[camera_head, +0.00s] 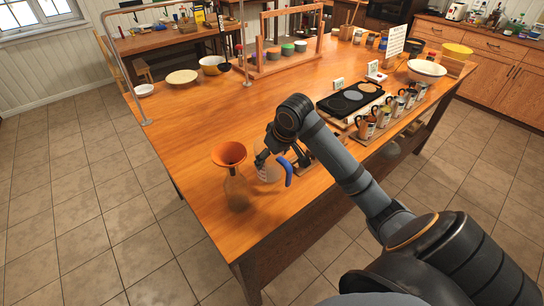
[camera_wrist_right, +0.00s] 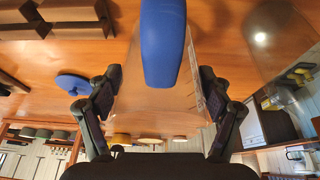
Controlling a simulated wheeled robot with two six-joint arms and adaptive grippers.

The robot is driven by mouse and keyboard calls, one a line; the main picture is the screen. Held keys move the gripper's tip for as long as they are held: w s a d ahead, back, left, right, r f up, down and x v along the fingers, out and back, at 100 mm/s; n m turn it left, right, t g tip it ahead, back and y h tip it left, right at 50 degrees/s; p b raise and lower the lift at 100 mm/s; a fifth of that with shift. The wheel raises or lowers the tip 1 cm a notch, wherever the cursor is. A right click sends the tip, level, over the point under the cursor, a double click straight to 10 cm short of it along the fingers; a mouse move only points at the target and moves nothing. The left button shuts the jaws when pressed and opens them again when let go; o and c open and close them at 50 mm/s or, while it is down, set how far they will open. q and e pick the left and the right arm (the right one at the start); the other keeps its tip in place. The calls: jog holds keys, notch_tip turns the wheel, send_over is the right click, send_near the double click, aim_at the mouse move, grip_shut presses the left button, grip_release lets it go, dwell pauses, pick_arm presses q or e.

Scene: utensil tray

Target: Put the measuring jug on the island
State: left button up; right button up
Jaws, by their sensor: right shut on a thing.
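The measuring jug is clear with a blue handle. In the head view the jug (camera_head: 268,173) stands upright at the near part of the wooden island (camera_head: 190,125), its handle toward the right. My right gripper (camera_head: 268,152) is shut on the jug's body. In the right wrist view the blue handle (camera_wrist_right: 163,45) is in front, and the fingers of my right gripper (camera_wrist_right: 160,82) press the clear wall from both sides. I cannot tell whether the jug's base touches the island top. My left gripper is not in view.
An orange funnel (camera_head: 229,153) sits in a clear flask (camera_head: 237,192) close left of the jug. A row of tins (camera_head: 383,115) and a dark tray (camera_head: 350,99) stand to the right. Bowls (camera_head: 183,77) lie at the far left. The island's left middle is clear.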

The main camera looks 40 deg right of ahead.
jog(key=shift+f, duration=0.3)
jog(key=o, duration=1.3)
jog(key=shift+f, duration=0.15)
jog(key=shift+c, duration=0.2)
jog(key=v, duration=1.2)
